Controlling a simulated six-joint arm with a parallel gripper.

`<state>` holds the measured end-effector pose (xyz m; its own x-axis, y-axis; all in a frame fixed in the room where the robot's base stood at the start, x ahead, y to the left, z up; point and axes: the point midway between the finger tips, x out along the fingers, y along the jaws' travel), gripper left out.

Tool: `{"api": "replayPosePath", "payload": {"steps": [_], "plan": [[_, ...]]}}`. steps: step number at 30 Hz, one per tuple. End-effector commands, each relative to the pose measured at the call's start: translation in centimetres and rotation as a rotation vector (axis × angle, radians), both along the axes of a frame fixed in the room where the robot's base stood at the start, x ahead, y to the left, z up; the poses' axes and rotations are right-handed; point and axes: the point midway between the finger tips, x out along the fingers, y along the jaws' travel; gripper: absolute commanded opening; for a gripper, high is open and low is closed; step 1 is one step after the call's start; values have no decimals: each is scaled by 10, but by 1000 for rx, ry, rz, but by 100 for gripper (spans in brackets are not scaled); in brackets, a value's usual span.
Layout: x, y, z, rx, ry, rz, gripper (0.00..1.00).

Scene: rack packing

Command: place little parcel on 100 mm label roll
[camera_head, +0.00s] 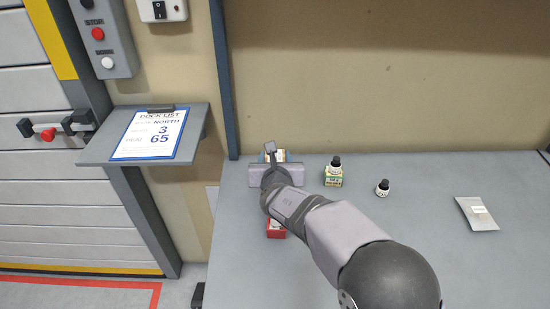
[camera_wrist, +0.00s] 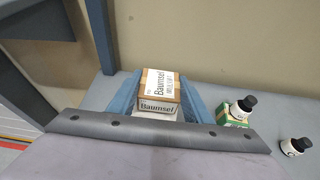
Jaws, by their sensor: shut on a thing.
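The little parcel (camera_wrist: 158,88), a small brown box with a white label reading "Baumsel", sits between the two blue fingers of my gripper (camera_wrist: 160,82) in the wrist view. The gripper is shut on it. A pale surface (camera_wrist: 158,114) shows just below the parcel's near face; I cannot tell whether it is the label roll or whether the parcel touches it. In the head view my gripper (camera_head: 273,156) is at the back left of the table, and my wrist hides most of the parcel. The label roll cannot be made out clearly.
Right of my gripper, a dark-capped bottle stands on a green box (camera_head: 333,180). Another small bottle (camera_head: 383,187) stands farther right, and a grey pouch (camera_head: 477,214) lies at the right. A red box (camera_head: 276,231) is partly hidden under my arm. The wall is close behind.

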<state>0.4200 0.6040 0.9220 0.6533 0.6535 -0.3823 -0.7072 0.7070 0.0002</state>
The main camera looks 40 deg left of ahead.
Motion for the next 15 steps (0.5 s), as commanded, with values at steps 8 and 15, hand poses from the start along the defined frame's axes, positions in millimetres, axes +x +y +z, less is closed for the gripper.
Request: {"api": "replayPosePath", "payload": {"steps": [8,15], "plan": [[0,0,-2,0,0,0,64],[0,0,-2,0,0,0,64]]}}
